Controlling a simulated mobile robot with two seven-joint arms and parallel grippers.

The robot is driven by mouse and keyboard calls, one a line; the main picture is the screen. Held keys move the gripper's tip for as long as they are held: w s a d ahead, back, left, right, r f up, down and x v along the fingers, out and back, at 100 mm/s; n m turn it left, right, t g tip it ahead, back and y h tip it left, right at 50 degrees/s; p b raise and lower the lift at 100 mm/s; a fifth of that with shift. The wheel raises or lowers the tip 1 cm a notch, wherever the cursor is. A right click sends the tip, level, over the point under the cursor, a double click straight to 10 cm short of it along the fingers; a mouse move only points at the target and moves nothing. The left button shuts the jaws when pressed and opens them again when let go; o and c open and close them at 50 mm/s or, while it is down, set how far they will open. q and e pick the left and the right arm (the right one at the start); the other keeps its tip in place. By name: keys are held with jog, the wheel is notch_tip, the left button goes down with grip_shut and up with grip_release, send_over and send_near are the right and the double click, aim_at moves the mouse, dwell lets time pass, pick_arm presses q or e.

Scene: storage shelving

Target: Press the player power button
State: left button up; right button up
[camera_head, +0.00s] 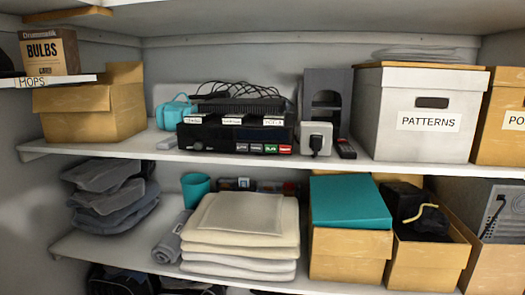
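A black player-like box (208,138) stands on the upper shelf, left of centre, with its front facing me. White labels sit along its upper front edge. A row of small buttons is at the lower right of its front: dark or grey ones, a green one (271,148) and a red one (285,149). The button markings are too small to read, so I cannot tell which is the power button. Black cables (240,88) lie behind and above the box. Neither of my grippers shows in the head view.
A white socket box (316,130) with a black plug and a dark remote (346,149) are right of the player. A teal bag (172,112) and a cardboard box (88,112) are left. The shelf edge (240,161) runs just below the player's front.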

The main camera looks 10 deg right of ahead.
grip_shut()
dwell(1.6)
